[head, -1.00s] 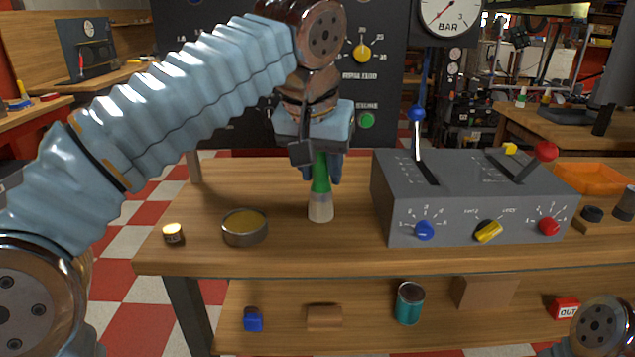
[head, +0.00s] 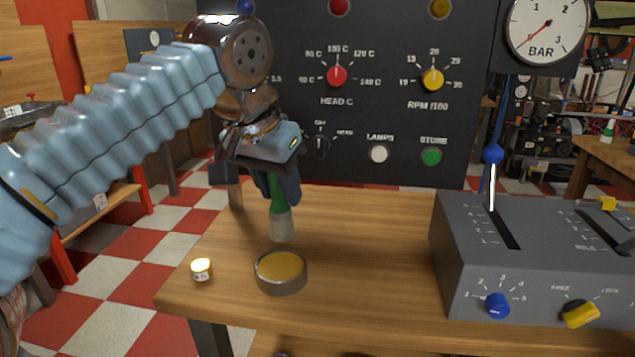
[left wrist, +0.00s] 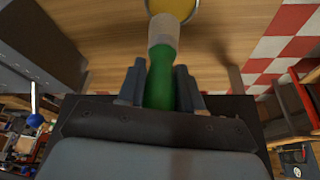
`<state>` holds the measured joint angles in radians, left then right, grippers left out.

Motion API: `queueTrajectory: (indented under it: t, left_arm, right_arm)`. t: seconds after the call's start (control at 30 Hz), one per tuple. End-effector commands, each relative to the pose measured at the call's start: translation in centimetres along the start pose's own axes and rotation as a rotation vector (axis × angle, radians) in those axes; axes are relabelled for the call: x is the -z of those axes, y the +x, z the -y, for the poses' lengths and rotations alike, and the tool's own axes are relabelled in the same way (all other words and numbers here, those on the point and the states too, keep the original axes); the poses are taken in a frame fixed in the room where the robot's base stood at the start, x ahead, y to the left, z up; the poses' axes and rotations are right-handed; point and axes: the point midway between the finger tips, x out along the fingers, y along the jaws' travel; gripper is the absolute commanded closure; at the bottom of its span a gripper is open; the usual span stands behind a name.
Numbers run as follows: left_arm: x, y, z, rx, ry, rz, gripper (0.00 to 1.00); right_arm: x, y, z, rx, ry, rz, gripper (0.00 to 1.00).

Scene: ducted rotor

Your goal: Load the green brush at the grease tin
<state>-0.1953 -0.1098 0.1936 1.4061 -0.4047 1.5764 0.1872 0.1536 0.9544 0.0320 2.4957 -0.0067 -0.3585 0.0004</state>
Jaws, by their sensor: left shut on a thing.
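The green brush (head: 277,193) is held upright in my left gripper (head: 276,182), with its pale bristles (head: 281,226) pointing down. The grease tin (head: 281,272) is a low round metal tin with yellow grease, standing on the wooden bench. The bristles hang just behind the tin in the head view, seemingly above the bench and apart from the grease. In the left wrist view the jaws (left wrist: 160,85) are shut on the green handle (left wrist: 160,78), and the bristle end overlaps the edge of the tin (left wrist: 178,8). My right gripper is not in view.
A grey control box (head: 480,265) with levers and knobs stands to the right. The wooden bench top (head: 370,240) between tin and box is clear. A dark dial panel (head: 390,130) rises behind.

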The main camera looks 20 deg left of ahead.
Motion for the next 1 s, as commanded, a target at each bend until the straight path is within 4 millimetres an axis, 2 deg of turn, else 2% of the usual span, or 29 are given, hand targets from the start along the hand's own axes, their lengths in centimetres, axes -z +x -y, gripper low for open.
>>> queueTrajectory:
  t: [0.1,0.37,0.5,0.67,1.0]
  left_arm:
    - [-0.2,0.3,0.6,0.000,0.001,-0.002,0.95]
    - [-1.0,2.1,0.6,0.000,0.002,-0.001,0.95]
    - [-1.8,4.0,0.6,0.000,0.002,-0.002,0.95]
    - [-2.3,5.4,0.6,0.000,0.002,-0.002,0.95]
    - [-2.4,5.7,0.6,0.000,0.002,-0.002,0.95]
  right_arm:
    - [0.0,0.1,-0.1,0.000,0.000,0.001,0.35]
    - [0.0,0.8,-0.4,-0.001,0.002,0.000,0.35]
    - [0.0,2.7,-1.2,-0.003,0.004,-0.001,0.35]
    - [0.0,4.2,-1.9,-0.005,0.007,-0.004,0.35]
    - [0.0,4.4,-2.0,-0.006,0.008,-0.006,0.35]
